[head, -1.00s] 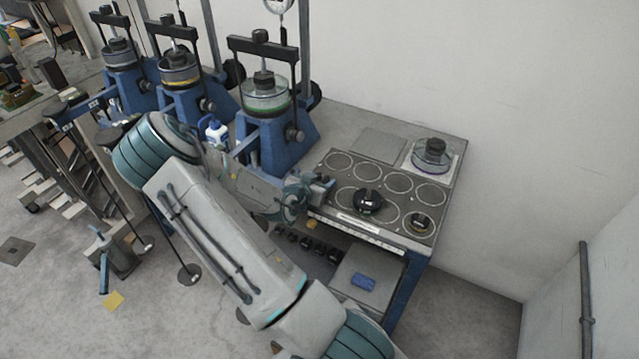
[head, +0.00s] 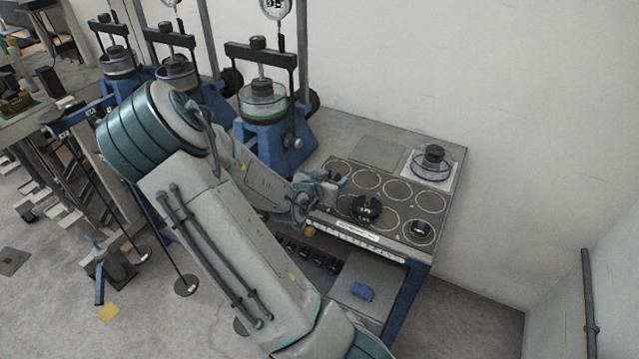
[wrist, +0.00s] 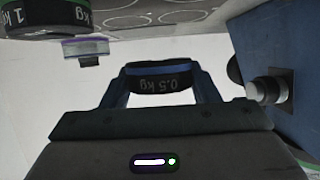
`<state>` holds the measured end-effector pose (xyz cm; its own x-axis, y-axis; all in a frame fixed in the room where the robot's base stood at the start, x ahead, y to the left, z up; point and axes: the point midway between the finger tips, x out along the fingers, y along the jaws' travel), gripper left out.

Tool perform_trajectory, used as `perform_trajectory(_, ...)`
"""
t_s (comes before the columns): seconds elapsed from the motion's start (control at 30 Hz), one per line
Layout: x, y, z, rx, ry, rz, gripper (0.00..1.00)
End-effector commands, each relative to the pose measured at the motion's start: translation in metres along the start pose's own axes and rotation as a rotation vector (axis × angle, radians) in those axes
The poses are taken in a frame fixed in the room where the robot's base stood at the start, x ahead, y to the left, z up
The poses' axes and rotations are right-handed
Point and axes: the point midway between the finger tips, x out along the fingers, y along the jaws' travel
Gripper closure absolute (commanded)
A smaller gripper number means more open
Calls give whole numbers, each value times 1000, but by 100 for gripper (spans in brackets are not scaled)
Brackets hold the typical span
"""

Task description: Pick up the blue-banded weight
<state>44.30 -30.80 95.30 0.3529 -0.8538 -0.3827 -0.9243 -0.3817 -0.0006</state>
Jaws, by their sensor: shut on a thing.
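The blue-banded weight (wrist: 156,84) is a dark disc marked 0.5 kg with a blue band, seen in the wrist view between my fingers. My gripper (wrist: 160,78) is shut on it, one finger on each side. In the head view my gripper (head: 329,186) is over the left part of the weight tray (head: 345,226). The weight is mostly hidden there by the gripper. How far it is above the tray is hard to tell.
A black weight (head: 366,208) with a green mark and a smaller banded weight (head: 420,230) stand on the tray. A clear dish with a weight (head: 434,164) is at the back right. A blue press (head: 272,140) stands close to the left of my gripper.

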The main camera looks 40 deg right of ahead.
Motion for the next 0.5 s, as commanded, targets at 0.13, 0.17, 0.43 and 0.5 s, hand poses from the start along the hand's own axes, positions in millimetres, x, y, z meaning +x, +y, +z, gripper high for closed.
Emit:
perform_trajectory(0.13, -16, 28, -12, 7, 1, 0, 75)
perform_trajectory(0.17, -19, 33, -16, 7, 1, -1, 75)
perform_trajectory(0.43, -31, 53, -27, 2, 14, -4, 75)
perform_trajectory(0.5, -33, 57, -29, 2, 13, -2, 75)
